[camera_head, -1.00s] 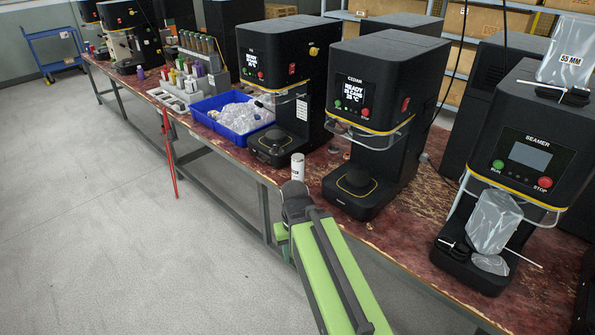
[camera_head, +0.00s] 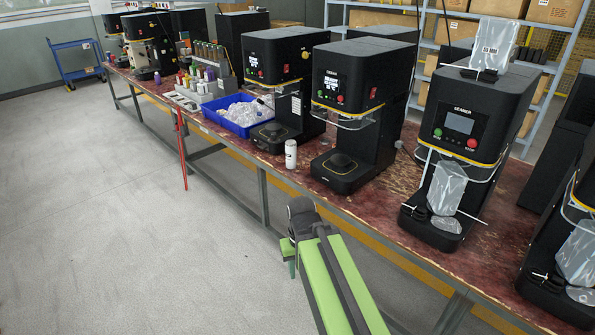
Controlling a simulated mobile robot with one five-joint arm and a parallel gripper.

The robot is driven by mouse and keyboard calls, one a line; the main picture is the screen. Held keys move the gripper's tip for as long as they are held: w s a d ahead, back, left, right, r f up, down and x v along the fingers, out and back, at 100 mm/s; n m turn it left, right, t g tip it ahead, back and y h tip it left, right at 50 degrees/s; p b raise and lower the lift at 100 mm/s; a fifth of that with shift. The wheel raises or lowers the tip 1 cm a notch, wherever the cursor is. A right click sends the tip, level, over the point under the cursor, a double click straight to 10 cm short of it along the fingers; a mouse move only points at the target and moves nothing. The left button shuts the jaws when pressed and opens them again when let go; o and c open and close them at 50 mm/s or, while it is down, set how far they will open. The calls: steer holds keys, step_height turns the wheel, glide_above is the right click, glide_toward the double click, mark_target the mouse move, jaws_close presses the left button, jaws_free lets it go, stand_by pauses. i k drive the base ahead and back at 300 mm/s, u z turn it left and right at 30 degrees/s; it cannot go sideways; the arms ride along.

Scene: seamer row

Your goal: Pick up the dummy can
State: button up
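A small white can (camera_head: 291,154), which looks like the dummy can, stands upright on the red-brown worktop near its front edge. It is between the blue bin and the CEDAR machine. My green arm reaches up from the bottom of the picture. My gripper (camera_head: 301,206) is at its dark far end, below the can in the picture, over the floor in front of the bench. It is clear of the can. The fingers are hidden or too dark to make out, so I cannot see whether they are open.
The black CEDAR machine (camera_head: 361,105) stands right of the can, another black machine (camera_head: 283,80) behind it to the left. A blue bin (camera_head: 238,123) of clear items is further left. The SEAMER (camera_head: 470,125) stands at right. The floor at left is clear.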

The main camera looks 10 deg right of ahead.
mark_target(291, 145)
steer(key=u, duration=1.1)
steer(key=i, duration=2.55)
steer(key=z, duration=0.2)
